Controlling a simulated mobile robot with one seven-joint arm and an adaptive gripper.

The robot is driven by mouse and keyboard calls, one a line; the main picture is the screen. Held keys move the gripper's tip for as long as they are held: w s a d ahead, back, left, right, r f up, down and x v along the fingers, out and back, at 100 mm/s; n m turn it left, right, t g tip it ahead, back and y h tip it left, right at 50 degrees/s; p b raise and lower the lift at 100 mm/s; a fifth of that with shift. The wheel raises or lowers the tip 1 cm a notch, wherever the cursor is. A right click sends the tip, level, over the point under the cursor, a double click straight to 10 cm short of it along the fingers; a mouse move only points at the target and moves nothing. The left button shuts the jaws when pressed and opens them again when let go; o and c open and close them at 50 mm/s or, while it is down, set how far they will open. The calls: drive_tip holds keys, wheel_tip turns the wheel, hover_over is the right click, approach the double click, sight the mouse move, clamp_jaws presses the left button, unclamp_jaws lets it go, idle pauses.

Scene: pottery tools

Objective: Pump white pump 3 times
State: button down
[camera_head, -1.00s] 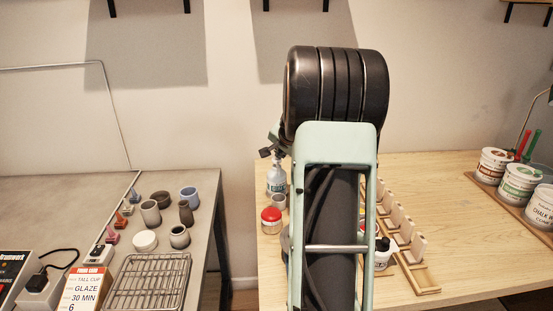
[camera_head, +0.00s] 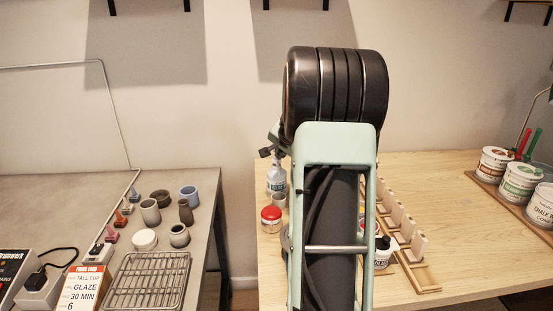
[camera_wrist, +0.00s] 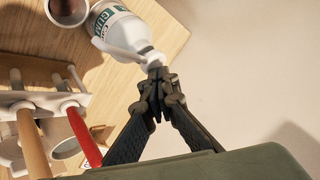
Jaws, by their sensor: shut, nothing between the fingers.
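The white pump (camera_wrist: 147,55) sits on top of a white bottle with a green-lettered label (camera_wrist: 112,25). The bottle stands upright on the wooden table, and it also shows in the head view (camera_head: 276,180), just left of my arm. My gripper (camera_wrist: 158,74) is shut and empty, with its fingertips right at the pump's top. I cannot tell whether they touch it. In the head view my gripper (camera_head: 272,148) shows partly above the bottle, and the pump is mostly hidden behind it.
A grey cup (camera_head: 279,200) and a red-lidded jar (camera_head: 271,219) stand in front of the bottle. A wooden rack (camera_head: 430,283) runs along the table right of my arm. Labelled tubs (camera_head: 519,183) stand at the far right. A gap separates the grey table (camera_head: 90,195) at left.

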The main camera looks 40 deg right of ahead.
sight(280, 161)
drive_tip(key=shift+a+f, duration=0.1)
drive_tip(key=shift+f, duration=0.35)
drive_tip(key=shift+r, duration=0.35)
drive_tip(key=shift+r+p, duration=1.9)
drive_tip(key=shift+r, duration=1.25)
drive_tip(key=shift+w+r, duration=0.1)
